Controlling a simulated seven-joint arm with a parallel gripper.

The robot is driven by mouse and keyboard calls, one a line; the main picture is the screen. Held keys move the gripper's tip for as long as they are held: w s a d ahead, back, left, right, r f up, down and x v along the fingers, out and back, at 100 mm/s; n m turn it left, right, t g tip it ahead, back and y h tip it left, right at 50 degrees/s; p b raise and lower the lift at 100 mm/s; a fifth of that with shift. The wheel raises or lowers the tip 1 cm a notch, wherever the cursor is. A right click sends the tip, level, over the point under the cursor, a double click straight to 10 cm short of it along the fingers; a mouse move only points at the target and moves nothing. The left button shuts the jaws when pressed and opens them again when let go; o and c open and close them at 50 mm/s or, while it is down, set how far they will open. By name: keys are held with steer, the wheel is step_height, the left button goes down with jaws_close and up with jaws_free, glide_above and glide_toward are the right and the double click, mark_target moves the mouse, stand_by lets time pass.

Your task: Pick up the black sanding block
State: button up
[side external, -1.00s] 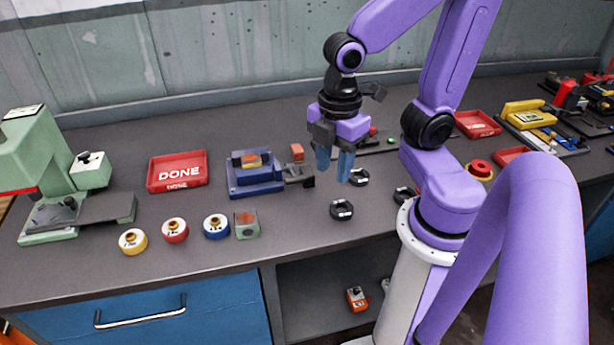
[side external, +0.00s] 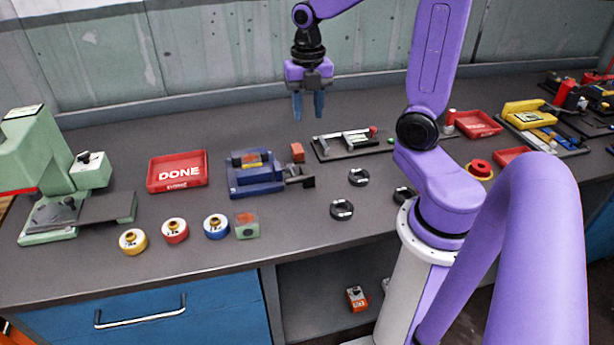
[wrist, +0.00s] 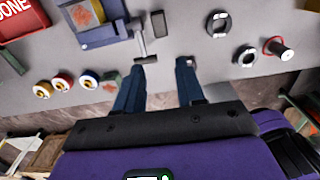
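A small black block (wrist: 158,24) lies on the bench in the wrist view, just right of the blue vise and beyond its handle. At about that spot in the side view is a small orange-red block (side external: 297,152); I cannot tell whether its black face shows there. My gripper (side external: 308,116) hangs high above the bench, behind and above this block. Its two blue fingers are apart with nothing between them. In the wrist view my open fingertips (wrist: 163,65) frame bare bench, with the black block farther up the picture.
The blue vise (side external: 255,178) stands close left of the block. Black rings (side external: 342,210) lie to the front right. A dark fixture (side external: 352,144) is to the right. The red DONE tray (side external: 178,171) and several coloured spools (side external: 175,231) are left.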

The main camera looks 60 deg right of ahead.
glide_above(307, 171)
steer(key=f, duration=1)
steer(key=shift+s+f, duration=0.25)
steer(key=shift+f, duration=0.1)
steer(key=shift+w+f, duration=0.15)
steer(key=shift+f, duration=1.55)
steer(key=shift+w+f, duration=0.1)
steer(key=shift+f, duration=1.55)
steer(key=shift+c, duration=0.3)
jaws_close()
steer(key=shift+r, duration=0.15)
step_height(307, 171, up, 10)
